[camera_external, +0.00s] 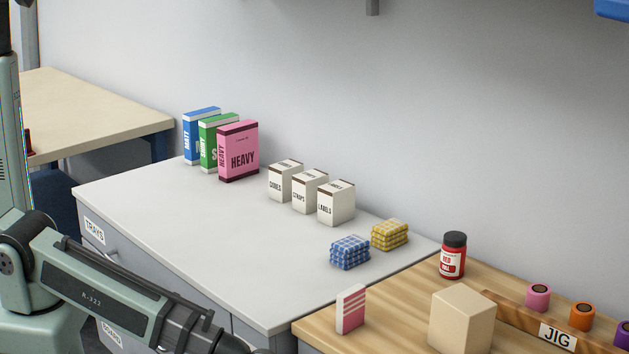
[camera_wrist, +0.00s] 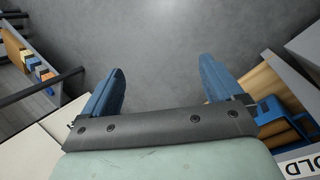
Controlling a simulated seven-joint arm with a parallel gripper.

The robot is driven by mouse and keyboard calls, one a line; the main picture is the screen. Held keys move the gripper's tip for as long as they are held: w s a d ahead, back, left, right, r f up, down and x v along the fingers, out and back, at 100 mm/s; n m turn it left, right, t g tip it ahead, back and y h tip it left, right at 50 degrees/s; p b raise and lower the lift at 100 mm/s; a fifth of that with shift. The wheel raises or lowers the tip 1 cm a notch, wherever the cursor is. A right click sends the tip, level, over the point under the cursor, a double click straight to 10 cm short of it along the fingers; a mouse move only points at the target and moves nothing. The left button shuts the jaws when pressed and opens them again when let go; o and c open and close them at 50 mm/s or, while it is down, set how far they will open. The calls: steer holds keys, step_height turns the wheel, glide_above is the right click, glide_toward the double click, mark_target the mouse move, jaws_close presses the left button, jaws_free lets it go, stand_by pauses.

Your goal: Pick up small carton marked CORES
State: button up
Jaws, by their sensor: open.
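The small white carton marked CORES (camera_external: 285,182) has a dark band near its top. It stands upright on the grey-white counter (camera_external: 210,235), leftmost in a close row of three. Beside it are the similar STRAPS carton (camera_external: 309,193) and LABELS carton (camera_external: 336,204). My gripper (camera_wrist: 162,72) shows in the wrist view with its two blue fingers wide apart. Nothing is between them, only grey floor beyond. In the external view my arm runs out of the bottom edge, and the gripper is out of frame, well away from the cartons.
Large boxes, including a pink HEAVY box (camera_external: 239,151), stand left of the cartons. Blue (camera_external: 350,252) and yellow (camera_external: 390,235) checked cloth stacks lie to their right. A wooden bench (camera_external: 395,325) holds a red jar (camera_external: 453,256) and a beige block (camera_external: 461,320). The counter's front is clear.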

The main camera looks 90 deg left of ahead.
steer(key=w+a+r+m+t+h, duration=0.1)
steer(key=w+a+r+m, duration=0.2)
steer(key=r, duration=0.4)
steer(key=w+a+r+m+t+h, duration=0.1)
steer(key=w+a+r, duration=0.3)
steer(key=w+r, duration=0.25)
steer(key=w+a+r+m+t+h, duration=0.1)
steer(key=w+a+r+m, duration=0.2)
steer(key=r, duration=0.5)
steer(key=w+a+r+m+t, duration=0.1)
steer(key=w+a+r+m, duration=0.1)
steer(key=a+r, duration=0.8)
steer(key=w+a+r+m+t, duration=0.2)
steer(key=a+r, duration=0.6)
steer(key=r, duration=0.4)
steer(key=n+y, duration=1.1)
steer(key=n, duration=0.9)
glide_above(288, 173)
steer(key=s, duration=0.4)
step_height(288, 173, down, 7)
steer(key=x, duration=1.2)
steer(key=shift+a+f, duration=0.25)
steer(key=shift+f, duration=0.05)
steer(key=c, duration=1.2)
